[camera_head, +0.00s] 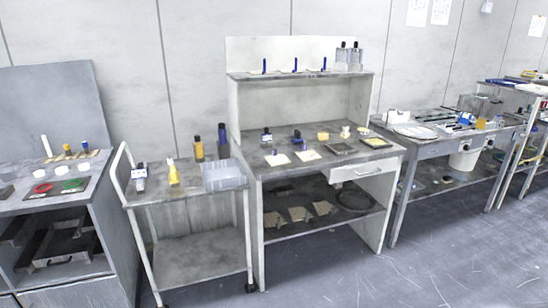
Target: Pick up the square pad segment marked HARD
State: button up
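No marking that reads HARD can be made out at this distance, so I cannot tell which piece is the square pad segment. My gripper is not in view.
The middle bench (370,158) also bears a dark tray (341,149) and small yellow items. A cart (150,197) with bottles and a clear bin (224,175) stands to its left. Further benches flank both sides. Grey floor (440,262) is open at the front right.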

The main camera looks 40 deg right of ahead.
aim_at(275, 159)
jog(key=i, duration=0.95)
jog(key=u, duration=0.05)
